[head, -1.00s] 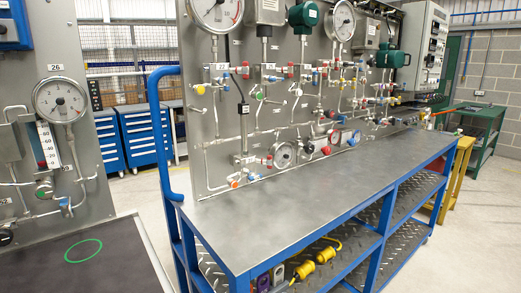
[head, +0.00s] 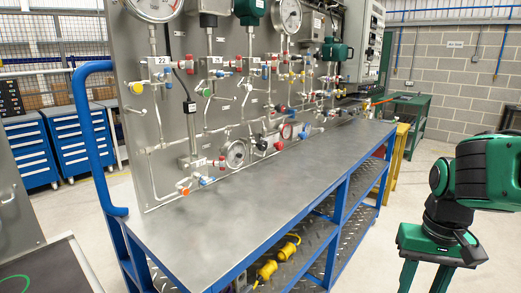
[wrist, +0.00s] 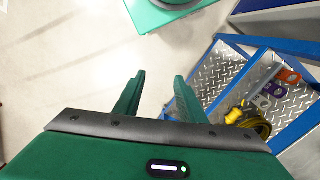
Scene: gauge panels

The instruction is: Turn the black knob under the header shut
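A gauge panel (head: 128,80) stands upright behind the steel bench, carrying pipes, gauges and several coloured knobs. A small black knob (head: 262,145) shows low on the panel in the head view, between a round gauge (head: 235,153) and a red knob (head: 279,145). Its marking and its turn position are too small to tell.
A blue-framed bench (head: 240,185) runs along the panel, its steel top clear. Its diamond-plate lower shelf holds a yellow connector (head: 266,270), also in the wrist view (wrist: 234,115). Blue drawer cabinets (head: 76,145) stand at left. Open floor lies right of the bench.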

